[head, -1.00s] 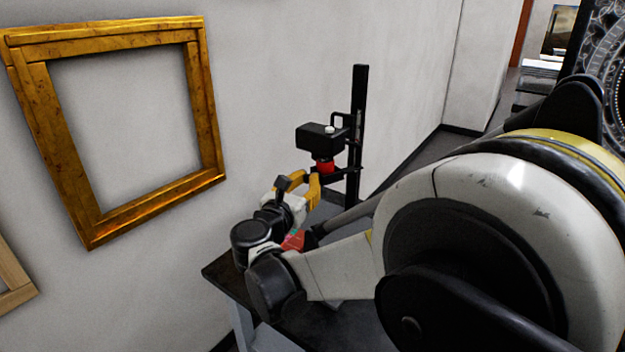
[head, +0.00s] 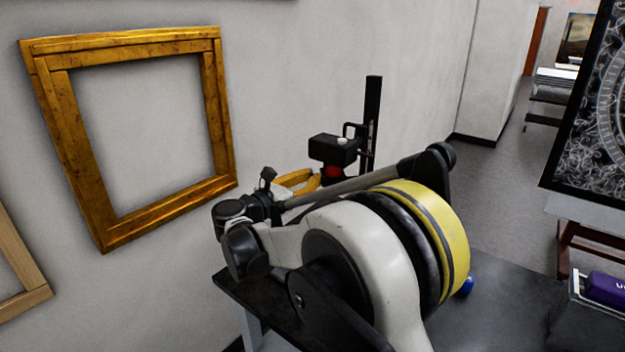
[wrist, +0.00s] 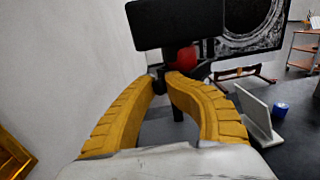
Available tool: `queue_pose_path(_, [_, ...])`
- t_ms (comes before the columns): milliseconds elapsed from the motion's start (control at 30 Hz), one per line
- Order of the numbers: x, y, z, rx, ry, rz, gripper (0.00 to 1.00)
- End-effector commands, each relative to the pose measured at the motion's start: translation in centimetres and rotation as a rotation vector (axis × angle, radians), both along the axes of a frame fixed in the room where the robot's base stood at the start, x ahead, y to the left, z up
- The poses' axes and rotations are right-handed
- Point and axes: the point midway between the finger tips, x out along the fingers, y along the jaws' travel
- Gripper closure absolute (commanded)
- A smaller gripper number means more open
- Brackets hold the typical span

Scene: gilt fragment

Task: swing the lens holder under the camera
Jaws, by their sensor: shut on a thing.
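The camera (head: 333,149) is a black box on an upright black stand (head: 371,120). A red rounded part (head: 333,171) shows just below it, and in the wrist view (wrist: 182,58) it sits right of my fingertips. My gripper (head: 312,182) has yellow fingers and is beside the stand, below and left of the camera. In the wrist view its fingertips (wrist: 165,82) close on a small dark part of the lens holder (wrist: 158,80). The fingers and the camera hide most of the holder, so whether it is fully under the camera cannot be told.
A dark table (head: 500,305) carries the stand. A gilt frame (head: 215,120) hangs on the wall at left. A white upright panel (wrist: 256,112) and a blue round item (wrist: 280,109) stand right of my fingers. My arm covers much of the table.

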Motion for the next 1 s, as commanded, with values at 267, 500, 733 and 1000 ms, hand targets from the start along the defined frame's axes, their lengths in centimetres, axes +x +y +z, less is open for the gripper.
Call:
queue_pose_path(267, [0.49, 0.05, 0.02, 0.000, 0.000, 0.003, 1.00])
queue_pose_path(500, [0.52, 0.01, 0.01, 0.000, 0.000, 0.002, 1.00])
queue_pose_path(733, [0.52, -0.06, 0.01, 0.000, 0.000, 0.001, 0.63])
queue_pose_path(1000, [0.49, -0.27, 0.00, 0.000, 0.000, -0.004, 0.60])
